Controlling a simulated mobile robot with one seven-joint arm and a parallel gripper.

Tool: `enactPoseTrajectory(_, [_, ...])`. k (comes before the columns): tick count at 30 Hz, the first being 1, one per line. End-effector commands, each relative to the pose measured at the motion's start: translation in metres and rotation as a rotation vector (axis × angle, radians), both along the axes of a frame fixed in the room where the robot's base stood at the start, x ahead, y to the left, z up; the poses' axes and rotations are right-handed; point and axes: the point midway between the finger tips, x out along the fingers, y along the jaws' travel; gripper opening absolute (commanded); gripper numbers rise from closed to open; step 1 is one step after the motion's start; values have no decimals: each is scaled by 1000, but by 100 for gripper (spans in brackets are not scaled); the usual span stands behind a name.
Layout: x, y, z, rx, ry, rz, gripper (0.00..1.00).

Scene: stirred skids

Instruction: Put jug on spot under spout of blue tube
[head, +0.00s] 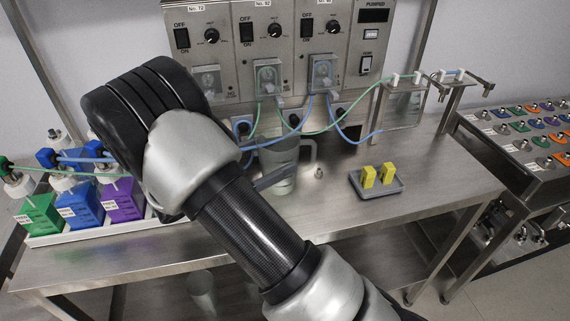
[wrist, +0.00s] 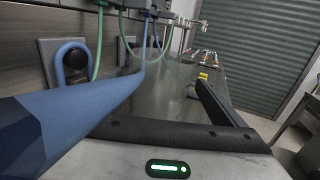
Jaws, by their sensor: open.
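The clear jug (head: 284,170) stands upright on the steel bench, its handle (head: 309,150) to the right. My gripper (head: 270,178) is open at the jug's left side. One dark finger shows across the jug's lower part; the other is not clear. Whether the finger touches the jug, I cannot tell. In the wrist view a dark finger (wrist: 215,103) shows at right, and the blue tube (wrist: 85,110) passes very close to the camera. In the head view the blue tube (head: 345,128) hangs from a pump. Metal spouts (head: 487,86) stand at the bench's right; which one it feeds is unclear.
A grey tray with yellow blocks (head: 404,185) lies right of the jug. Coloured bottles (head: 75,203) stand in a white tray at left. The pump panel (head: 270,35) stands behind. Green tubing (head: 335,118) hangs low over the bench. The front right bench is clear.

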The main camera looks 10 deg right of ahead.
Motion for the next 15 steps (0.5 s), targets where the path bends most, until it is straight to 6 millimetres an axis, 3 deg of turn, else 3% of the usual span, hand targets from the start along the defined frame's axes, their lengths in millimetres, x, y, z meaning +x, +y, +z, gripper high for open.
enactPoseTrajectory(9, [16,-40,0,-1,-1,-4,95])
enactPoseTrajectory(15, [17,-43,0,0,-1,-1,95])
